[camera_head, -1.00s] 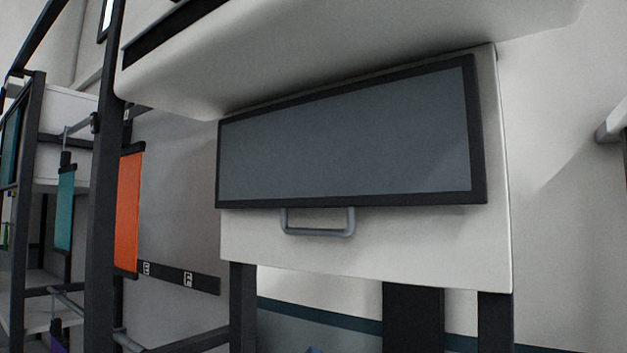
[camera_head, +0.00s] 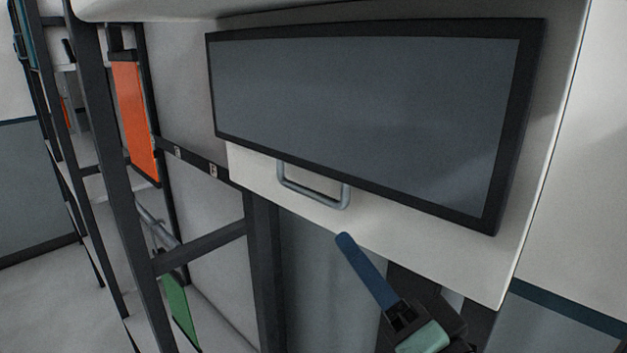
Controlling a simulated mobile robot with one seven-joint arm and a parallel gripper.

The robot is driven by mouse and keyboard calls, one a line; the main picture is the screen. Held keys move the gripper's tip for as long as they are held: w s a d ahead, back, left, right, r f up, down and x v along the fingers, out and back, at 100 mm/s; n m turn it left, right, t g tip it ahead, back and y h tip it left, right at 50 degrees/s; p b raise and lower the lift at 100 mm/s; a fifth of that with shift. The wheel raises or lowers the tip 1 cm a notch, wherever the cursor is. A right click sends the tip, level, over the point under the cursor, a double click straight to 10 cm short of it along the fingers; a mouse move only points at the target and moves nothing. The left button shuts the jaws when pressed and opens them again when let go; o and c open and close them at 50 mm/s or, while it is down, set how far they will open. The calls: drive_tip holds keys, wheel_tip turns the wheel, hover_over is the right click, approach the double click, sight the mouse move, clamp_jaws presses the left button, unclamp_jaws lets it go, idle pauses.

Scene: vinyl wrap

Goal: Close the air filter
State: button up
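The air filter seems to be the wide grey panel (camera_head: 365,115) in a dark frame, on the front of a white cabinet (camera_head: 430,260). The panel fills the upper middle and right of the head view. Whether it sits flush or stands out from the cabinet is hard to tell. A grey bar handle (camera_head: 325,200) sits below its lower left edge. My gripper (camera_head: 347,240) rises from the bottom right with a blue finger pointing up and left. Its tip is below the handle and appears apart from it. Only one finger shows clearly, so its opening is unclear.
A dark metal rack stands at the left, with an orange panel (camera_head: 134,115) and a green panel (camera_head: 180,312). Dark posts (camera_head: 265,270) stand under the cabinet. A white overhang (camera_head: 180,8) runs along the top. Floor (camera_head: 45,295) is clear at lower left.

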sight(313, 195)
drive_tip(key=p+x, duration=0.2)
drive_tip(key=x, duration=0.3)
drive_tip(key=p+x, duration=0.2)
drive_tip(key=x, duration=0.3)
drive_tip(key=shift+s+r, duration=0.1)
drive_tip(key=shift+r, duration=0.1)
drive_tip(key=shift+x, duration=0.75)
drive_tip(key=shift+f, duration=0.15)
drive_tip(key=shift+c, duration=0.2)
clamp_jaws()
drive_tip(key=shift+p, duration=0.3)
